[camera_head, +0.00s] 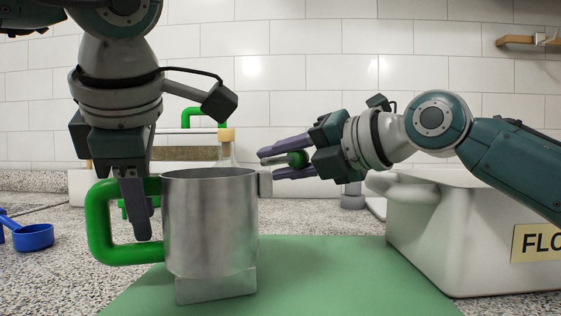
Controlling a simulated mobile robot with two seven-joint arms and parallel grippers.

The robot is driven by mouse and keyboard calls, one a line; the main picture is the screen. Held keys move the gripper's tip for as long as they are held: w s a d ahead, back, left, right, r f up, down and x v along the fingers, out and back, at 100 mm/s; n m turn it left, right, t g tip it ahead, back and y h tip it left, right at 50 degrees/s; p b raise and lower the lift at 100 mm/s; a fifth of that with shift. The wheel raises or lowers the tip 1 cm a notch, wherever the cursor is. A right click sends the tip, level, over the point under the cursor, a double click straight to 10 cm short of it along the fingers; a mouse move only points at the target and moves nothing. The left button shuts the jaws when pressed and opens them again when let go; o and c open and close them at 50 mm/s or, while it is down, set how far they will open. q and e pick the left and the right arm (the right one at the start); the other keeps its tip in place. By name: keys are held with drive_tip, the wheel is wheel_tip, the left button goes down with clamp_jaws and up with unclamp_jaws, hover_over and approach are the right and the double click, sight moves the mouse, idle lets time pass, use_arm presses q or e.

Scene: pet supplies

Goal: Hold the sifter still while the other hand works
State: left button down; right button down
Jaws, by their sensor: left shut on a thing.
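The sifter (210,225) is a metal cup with a green loop handle (98,222) on its left side. It looks upright, above a grey square block (216,287) on the green mat (320,270). My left gripper (138,205) points down from above and is shut on the handle's upper bar, with its fingertips reaching below the bar. My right gripper (288,160) comes in from the right with one finger above and one below the knob. Whether the fingers press on it is unclear.
A white bin (420,250) with a partly hidden label stands at the right, under my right arm. A blue scoop (33,237) lies on the speckled counter at the left. A bottle (226,150) stands behind the sifter. The front right part of the mat is clear.

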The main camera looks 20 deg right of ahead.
sight(306, 163)
drive_tip(key=shift+s+h, duration=0.1)
drive_tip(key=shift+h, duration=0.2)
drive_tip(key=s+m+h, duration=0.1)
drive_tip(key=h, duration=0.1)
drive_tip(key=d+m+t+h, duration=0.1)
drive_tip(key=m+h, duration=0.1)
drive_tip(key=s+d+m+h, duration=0.1)
drive_tip(key=m+h, duration=0.1)
drive_tip(key=shift+s+d+f+t, duration=0.1)
drive_tip(key=shift+s+t, duration=0.25)
drive_tip(key=shift+t, duration=0.05)
drive_tip(key=shift+s+d+m+g+h, duration=0.2)
drive_tip(key=shift+s+m+h, duration=0.6)
drive_tip(key=shift+h, duration=0.35)
drive_tip(key=shift+s+d+m+g+h, duration=0.15)
drive_tip(key=shift+s+m+h, duration=0.5)
drive_tip(key=shift+m+h, duration=0.35)
drive_tip(key=shift+s+d+m+g+h, duration=0.1)
drive_tip(key=shift+s+d+m+h, duration=0.1)
drive_tip(key=shift+s+m+h, duration=0.8)
drive_tip(key=shift+w+d+n+h, duration=0.1)
drive_tip(key=shift+w+n+h, duration=0.1)
drive_tip(key=shift+n+h, duration=0.1)
drive_tip(key=c, duration=0.5)
unclamp_jaws()
drive_tip(key=v, duration=0.7)
drive_tip(key=shift+s, duration=0.25)
